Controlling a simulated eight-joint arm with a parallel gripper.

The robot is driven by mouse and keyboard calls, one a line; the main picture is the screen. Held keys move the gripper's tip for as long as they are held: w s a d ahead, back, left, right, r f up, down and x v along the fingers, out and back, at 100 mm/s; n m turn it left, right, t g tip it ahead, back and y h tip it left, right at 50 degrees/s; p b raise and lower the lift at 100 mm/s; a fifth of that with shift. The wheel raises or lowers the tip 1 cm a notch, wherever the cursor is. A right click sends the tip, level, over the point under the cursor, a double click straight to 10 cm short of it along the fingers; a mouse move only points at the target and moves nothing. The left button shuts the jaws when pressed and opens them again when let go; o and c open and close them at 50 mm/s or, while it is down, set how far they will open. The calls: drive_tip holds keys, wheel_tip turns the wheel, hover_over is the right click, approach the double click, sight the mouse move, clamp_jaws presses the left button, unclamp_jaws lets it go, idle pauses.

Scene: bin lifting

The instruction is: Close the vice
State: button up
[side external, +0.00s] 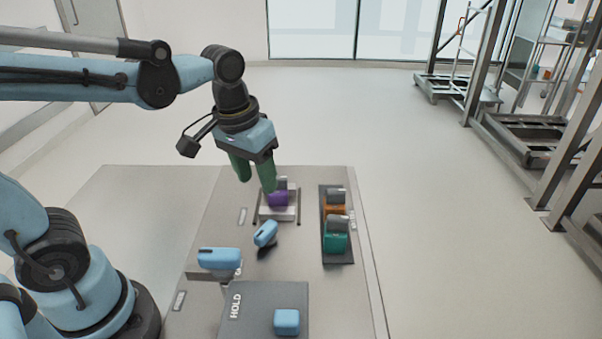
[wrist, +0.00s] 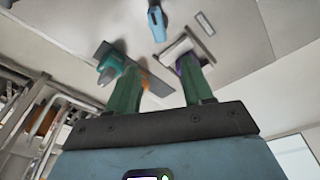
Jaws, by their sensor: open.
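My gripper (side external: 256,182) has green fingers spread apart and nothing between them. It hangs above the far part of the table, and its right fingertip overlaps the purple block in the side view. The purple block (side external: 278,199) with a grey top sits at a pale metal fixture (side external: 279,214), which may be the vice; I cannot tell its jaw gap. A tilted blue piece (side external: 265,233) stands just in front of it. In the wrist view the fingers (wrist: 160,85) partly hide the purple block (wrist: 180,66) and the pale fixture (wrist: 173,51); the blue piece (wrist: 156,22) shows above.
A dark tray (side external: 338,258) at right holds an orange block (side external: 335,209) and a teal block (side external: 335,242). A blue block (side external: 218,258) stands at left. Another blue block (side external: 286,320) lies on the grey HOLD pad (side external: 255,295).

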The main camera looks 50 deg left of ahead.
sight(266, 227)
drive_tip(key=shift+w+d+f+n+g, duration=0.15)
drive_tip(key=shift+f+g, duration=0.2)
drive_tip(key=shift+f, duration=1.65)
drive_tip(key=shift+w+d+f+n+g, duration=0.1)
drive_tip(key=shift+f+g, duration=0.2)
drive_tip(key=shift+f, duration=1.7)
drive_tip(key=shift+w+d+f+n+g, duration=0.15)
drive_tip(key=shift+f+g, duration=0.2)
drive_tip(key=shift+f, duration=1.65)
drive_tip(key=shift+a, duration=0.1)
clamp_jaws()
